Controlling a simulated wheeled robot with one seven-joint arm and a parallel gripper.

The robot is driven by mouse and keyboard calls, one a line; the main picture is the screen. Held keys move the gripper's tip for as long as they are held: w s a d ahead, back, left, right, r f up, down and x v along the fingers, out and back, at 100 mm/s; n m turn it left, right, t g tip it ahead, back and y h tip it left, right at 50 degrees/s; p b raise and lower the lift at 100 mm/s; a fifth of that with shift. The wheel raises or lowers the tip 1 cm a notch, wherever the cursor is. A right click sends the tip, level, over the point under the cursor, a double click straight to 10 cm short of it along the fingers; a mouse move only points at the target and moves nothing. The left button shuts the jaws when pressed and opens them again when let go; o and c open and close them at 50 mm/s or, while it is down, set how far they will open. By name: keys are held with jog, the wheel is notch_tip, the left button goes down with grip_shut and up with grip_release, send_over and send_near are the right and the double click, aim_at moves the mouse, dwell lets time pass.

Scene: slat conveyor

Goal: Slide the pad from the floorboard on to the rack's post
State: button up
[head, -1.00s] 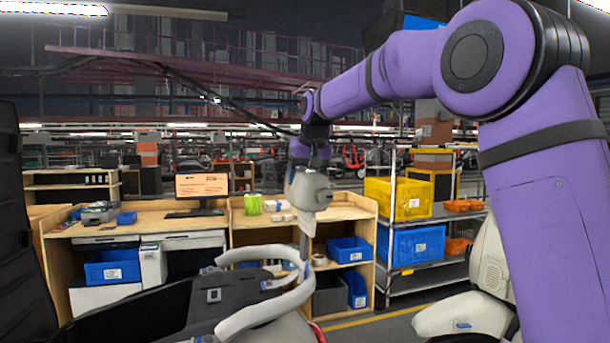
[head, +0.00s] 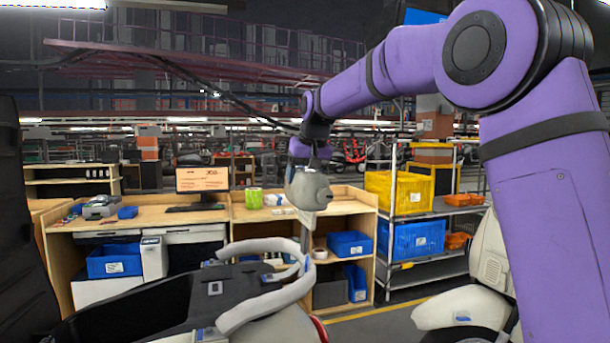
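My gripper (head: 304,240) points down at the middle of the head view, beside the right end of a pale curved rack bar (head: 262,246) on the vehicle. Its fingers look thin from here, and their opening cannot be made out. The black floorboard (head: 160,318) lies lower left, inside and beside the bars. A small dark square piece with a light centre (head: 215,288) lies on it; I cannot tell whether this is the pad. The rack's post cannot be singled out. Whether the gripper touches the bar is unclear.
A tall black panel (head: 22,230) stands at the left edge. A pale scooter body (head: 490,258) stands at the right. Behind are a wooden workbench (head: 150,222) with a monitor (head: 202,179) and a metal rack with a yellow crate (head: 398,193) and a blue crate (head: 418,240).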

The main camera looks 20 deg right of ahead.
jog(key=shift+a+f, duration=0.2)
jog(key=shift+f, duration=2.45)
jog(key=o, duration=1.8)
jog(key=shift+c, duration=0.2)
jog(key=v, duration=1.1)
jog(key=shift+s+f, duration=0.1)
jog(key=shift+s, duration=0.05)
jog(key=s+d+f, duration=0.2)
jog(key=s, duration=0.9)
jog(key=s+d+f, duration=0.2)
jog(key=s+d, duration=0.1)
jog(key=s, duration=0.8)
jog(key=s+f, duration=0.5)
jog(key=s, duration=0.3)
jog(key=s+d+f+h, duration=0.1)
jog(key=s+f, duration=0.5)
jog(key=s, duration=0.2)
jog(key=shift+s+d+f+t, duration=0.25)
jog(key=shift+d+t, duration=0.1)
jog(key=shift+t, duration=0.05)
